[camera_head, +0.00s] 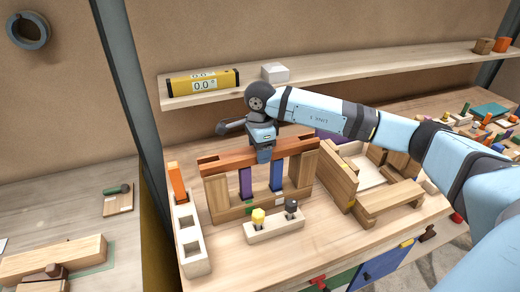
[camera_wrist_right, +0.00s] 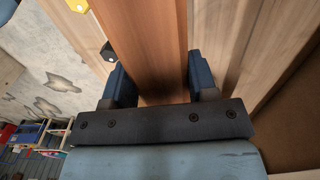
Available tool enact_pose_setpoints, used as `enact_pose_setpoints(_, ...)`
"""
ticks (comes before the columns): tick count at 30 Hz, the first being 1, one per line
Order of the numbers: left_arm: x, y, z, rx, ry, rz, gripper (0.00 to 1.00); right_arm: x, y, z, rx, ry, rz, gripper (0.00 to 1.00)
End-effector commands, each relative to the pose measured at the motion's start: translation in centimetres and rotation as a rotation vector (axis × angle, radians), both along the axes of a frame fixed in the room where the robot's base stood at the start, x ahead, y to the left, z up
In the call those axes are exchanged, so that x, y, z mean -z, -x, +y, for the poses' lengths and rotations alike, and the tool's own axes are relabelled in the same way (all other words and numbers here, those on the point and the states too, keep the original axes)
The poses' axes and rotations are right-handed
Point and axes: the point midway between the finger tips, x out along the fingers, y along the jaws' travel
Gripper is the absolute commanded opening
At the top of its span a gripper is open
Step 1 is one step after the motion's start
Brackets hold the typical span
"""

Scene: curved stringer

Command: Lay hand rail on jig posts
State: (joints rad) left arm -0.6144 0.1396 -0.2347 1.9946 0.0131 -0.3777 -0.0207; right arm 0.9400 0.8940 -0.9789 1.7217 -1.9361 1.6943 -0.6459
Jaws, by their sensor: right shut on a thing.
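The hand rail (camera_head: 222,161) is a long reddish-brown wooden bar. My right gripper (camera_head: 264,155) is shut on it near its middle, from above. In the right wrist view the rail (camera_wrist_right: 148,40) runs between the two dark blue fingers of the gripper (camera_wrist_right: 160,88). The rail lies across the tops of the jig's light wooden end posts, the left post (camera_head: 217,194) and the right post (camera_head: 303,167). I cannot tell whether it bears on them fully. A purple upright (camera_head: 245,183) and a blue upright (camera_head: 276,175) stand under the rail. My left gripper is out of view.
A wooden holder (camera_head: 274,228) with yellow and black-topped tools stands in front of the jig. A pale slotted block (camera_head: 190,240) with an orange piece is at left. A wooden frame (camera_head: 345,185) is at right. A shelf (camera_head: 330,76) with a yellow level (camera_head: 203,82) runs behind.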

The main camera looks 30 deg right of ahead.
Motion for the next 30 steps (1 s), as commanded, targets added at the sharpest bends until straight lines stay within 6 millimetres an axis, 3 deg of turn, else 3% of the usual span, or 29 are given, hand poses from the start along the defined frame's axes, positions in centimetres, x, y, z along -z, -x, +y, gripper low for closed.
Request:
enact_pose_setpoints(7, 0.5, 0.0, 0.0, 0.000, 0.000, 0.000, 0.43, 0.7, 0.0, 0.0, 0.000, 0.000, -0.001, 0.19)
enact_pose_setpoints(8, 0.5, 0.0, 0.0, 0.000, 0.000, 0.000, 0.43, 0.6, 0.0, 0.0, 0.000, 0.000, -0.001, 0.58)
enact_pose_setpoints(11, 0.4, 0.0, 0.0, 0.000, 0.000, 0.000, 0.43, 0.5, 0.0, 0.0, 0.000, 0.000, -0.001, 0.81)
enact_pose_setpoints(12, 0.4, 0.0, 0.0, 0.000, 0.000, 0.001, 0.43, 0.5, 0.0, 0.0, 0.000, 0.000, -0.001, 0.83)
enact_pose_setpoints(23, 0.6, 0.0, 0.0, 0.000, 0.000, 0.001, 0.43, -0.1, 0.0, 0.0, 0.000, 0.000, -0.001, 0.83)
enact_pose_setpoints(30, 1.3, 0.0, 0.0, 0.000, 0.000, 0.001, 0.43, -4.7, -0.1, 0.0, 0.000, 0.000, -0.005, 0.83)
